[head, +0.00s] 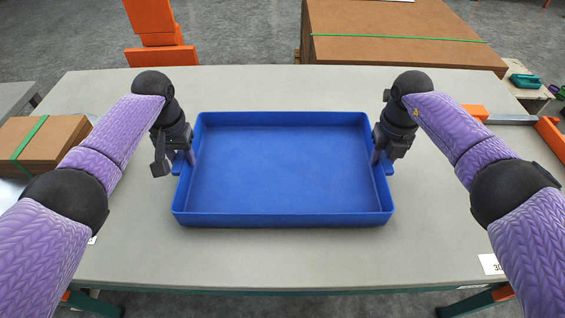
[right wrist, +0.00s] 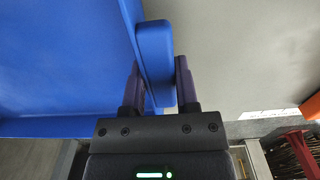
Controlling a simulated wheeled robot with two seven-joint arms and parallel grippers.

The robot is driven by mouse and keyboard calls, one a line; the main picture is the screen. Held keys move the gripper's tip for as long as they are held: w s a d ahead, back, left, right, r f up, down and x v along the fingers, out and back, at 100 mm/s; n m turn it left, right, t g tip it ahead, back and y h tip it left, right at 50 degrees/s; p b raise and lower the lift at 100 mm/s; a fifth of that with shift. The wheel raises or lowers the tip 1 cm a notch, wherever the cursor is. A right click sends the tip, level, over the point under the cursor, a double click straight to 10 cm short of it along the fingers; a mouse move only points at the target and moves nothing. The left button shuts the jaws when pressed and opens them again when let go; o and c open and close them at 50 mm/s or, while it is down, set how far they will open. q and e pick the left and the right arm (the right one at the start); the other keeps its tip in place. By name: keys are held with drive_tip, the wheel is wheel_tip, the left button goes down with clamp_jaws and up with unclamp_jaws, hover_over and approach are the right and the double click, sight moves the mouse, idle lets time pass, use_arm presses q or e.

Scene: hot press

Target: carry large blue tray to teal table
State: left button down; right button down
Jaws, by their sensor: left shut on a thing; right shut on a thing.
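The large blue tray (head: 283,218) is empty and level, over the grey-topped table (head: 270,262) with teal framing under its front edge. I cannot tell whether it rests on the top or hangs just above it. My left gripper (head: 183,160) is at the tray's left side, shut on its handle. My right gripper (head: 381,157) is at the right side, shut on the other handle. In the right wrist view, the fingers (right wrist: 160,88) of my right gripper stand on both sides of the blue handle (right wrist: 155,50).
Brown board stacks with green straps stand behind the table (head: 400,45) and at the left (head: 40,140). An orange piece (head: 160,40) stands behind the table. Orange-ended metal parts (head: 550,135) lie at the right. The table's front strip is clear, with a white label (head: 491,264).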

use_arm(q)
drive_tip(key=shift+c, duration=1.8)
unclamp_jaws()
drive_tip(key=shift+f, duration=0.2)
use_arm(e)
drive_tip(key=shift+c, duration=1.8)
unclamp_jaws()
drive_tip(key=shift+f, duration=0.2)
drive_tip(key=shift+r, duration=0.15)
use_arm(q)
wheel_tip(320, 180, up, 12)
use_arm(e)
wheel_tip(320, 180, up, 12)
drive_tip(key=shift+f, duration=0.2)
